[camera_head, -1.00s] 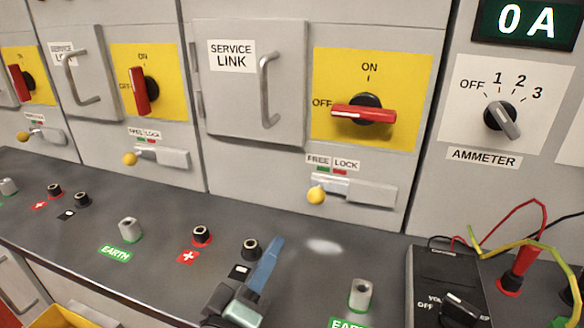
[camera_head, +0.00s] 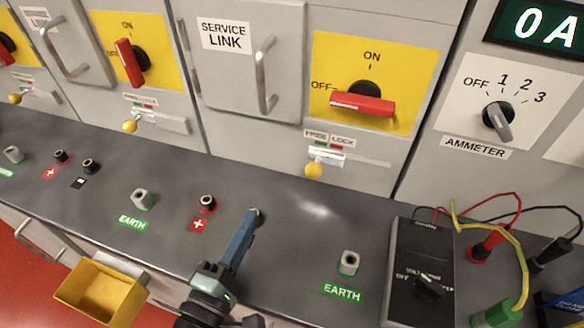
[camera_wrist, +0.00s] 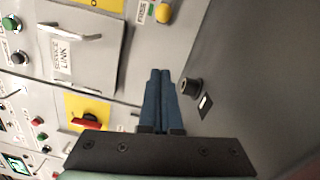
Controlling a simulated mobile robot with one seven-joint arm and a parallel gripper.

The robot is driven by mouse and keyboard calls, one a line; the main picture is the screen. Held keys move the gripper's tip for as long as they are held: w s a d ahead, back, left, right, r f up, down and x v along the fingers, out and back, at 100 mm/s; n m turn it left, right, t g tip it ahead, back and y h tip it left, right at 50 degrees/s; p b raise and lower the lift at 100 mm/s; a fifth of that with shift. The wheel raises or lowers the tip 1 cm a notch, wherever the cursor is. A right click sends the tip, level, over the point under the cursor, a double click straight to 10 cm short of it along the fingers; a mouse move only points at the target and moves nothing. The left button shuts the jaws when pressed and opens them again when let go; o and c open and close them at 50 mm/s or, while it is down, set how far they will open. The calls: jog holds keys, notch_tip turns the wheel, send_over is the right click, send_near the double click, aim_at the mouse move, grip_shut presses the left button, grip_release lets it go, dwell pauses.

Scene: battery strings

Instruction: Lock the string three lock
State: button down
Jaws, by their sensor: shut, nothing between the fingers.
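No string numbers can be read here. The nearest lock is a slide with a yellow knob (camera_head: 313,170), below the right panel's red switch (camera_head: 362,103). Its knob sits at the left end, under the green FREE mark. The switch handle lies level, pointing to OFF. My gripper (camera_head: 254,214) has blue fingers, shut and empty, above the dark bench, left of and nearer than that knob. In the wrist view my gripper (camera_wrist: 160,72) is beside a black socket (camera_wrist: 191,88).
On the bench stand a red socket (camera_head: 207,203), an earth post (camera_head: 348,263) and a black meter (camera_head: 418,270) with leads at right. A service link door handle (camera_head: 263,75) juts out at upper left. A yellow bin (camera_head: 100,292) hangs below the bench edge.

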aim_at(315, 167)
jog(key=p+x, duration=0.1)
jog(key=x, duration=0.8)
jog(key=shift+w+d, duration=0.1)
jog(key=shift+w, duration=0.1)
jog(key=d, duration=0.1)
jog(key=d+p, duration=0.1)
jog(key=d, duration=0.1)
jog(key=shift+w+r, duration=0.1)
jog(key=shift+r, duration=0.2)
jog(key=shift+d+p, duration=0.3)
jog(key=shift+d, duration=0.25)
jog(key=shift+s+d, duration=0.3)
jog(key=shift+d, duration=0.6)
jog(key=shift+s+d, duration=0.3)
jog(key=shift+d, duration=0.55)
